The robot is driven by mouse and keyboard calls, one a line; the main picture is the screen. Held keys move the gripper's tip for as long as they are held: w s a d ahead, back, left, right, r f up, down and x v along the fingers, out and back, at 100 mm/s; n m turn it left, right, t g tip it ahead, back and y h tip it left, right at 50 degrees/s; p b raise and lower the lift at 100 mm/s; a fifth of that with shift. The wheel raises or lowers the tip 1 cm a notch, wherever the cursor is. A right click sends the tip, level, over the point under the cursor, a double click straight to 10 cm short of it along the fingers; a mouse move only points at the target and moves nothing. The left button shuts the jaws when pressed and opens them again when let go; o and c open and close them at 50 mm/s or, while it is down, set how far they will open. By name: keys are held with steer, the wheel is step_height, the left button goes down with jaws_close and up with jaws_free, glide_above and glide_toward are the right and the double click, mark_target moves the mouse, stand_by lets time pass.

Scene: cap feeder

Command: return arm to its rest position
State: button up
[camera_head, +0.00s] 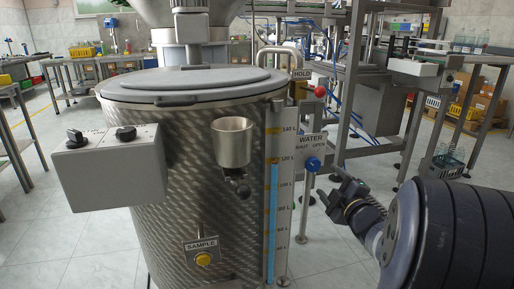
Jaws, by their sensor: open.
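My gripper (330,193) is in the right half of the head view, at the end of my dark arm. It is small and dark in this view. It looks empty and points up and left toward the steel tank (160,230). A blue valve knob (312,164) under the WATER SHUT/OPEN label (312,142) is just above and left of the gripper. I cannot tell whether they touch, but a gap seems to show between them. The gripper jaws are open.
The tank has a grey lid (190,86), a grey control box (110,168), a metal funnel cup (232,142), a level gauge (273,215) and a yellow SAMPLE button (203,259). A red ball knob (320,91) stands above the valve. Tiled floor (345,255) lies open below the gripper.

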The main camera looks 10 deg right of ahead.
mark_target(315, 167)
steer(key=w+b, duration=0.1)
steer(key=w, duration=0.3)
steer(key=w+b, duration=0.1)
steer(key=w, duration=0.4)
steer(key=shift+w+a, duration=0.2)
steer(key=shift+w, duration=0.1)
steer(key=shift+s, duration=0.1)
